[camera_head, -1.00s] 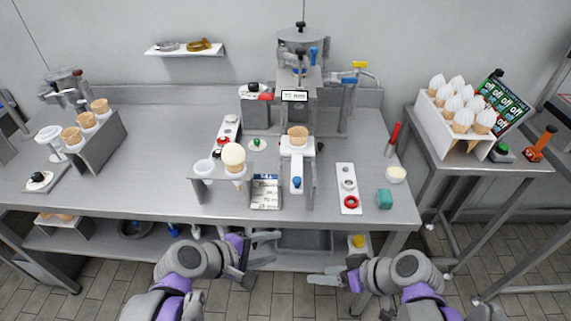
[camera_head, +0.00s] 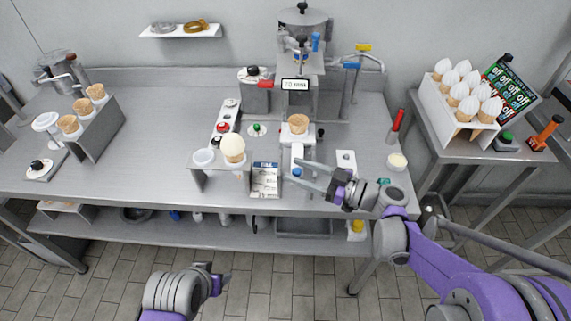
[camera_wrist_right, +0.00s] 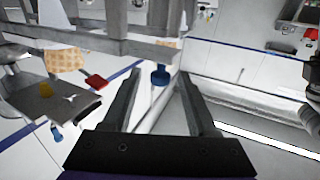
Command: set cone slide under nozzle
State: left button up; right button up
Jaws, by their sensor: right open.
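The cone slide (camera_head: 297,153) is a white carriage on a grey rail at the front of the dispenser. A waffle cone (camera_head: 298,124) stands upright at its far end. A blue knob (camera_head: 296,173) is at its near end. The dispenser (camera_head: 298,103) stands behind, with a display; I cannot make out its nozzle. My right gripper (camera_head: 298,172) is open, fingers pointing left, fingertips around or just above the blue knob. The right wrist view shows the blue knob (camera_wrist_right: 160,75) between the fingertips, with gaps. My left gripper (camera_head: 222,279) is low in front of the table, its fingers poorly visible.
A holder with a cream-topped cone (camera_head: 233,148) and a printed card (camera_head: 265,180) are left of the slide. A white plate (camera_head: 346,162) is right, partly hidden by my arm. A rack of topped cones (camera_head: 443,108) stands on the right table.

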jog(key=x, duration=0.4)
jog(key=shift+d, duration=0.1)
grip_shut()
dwell(1.4)
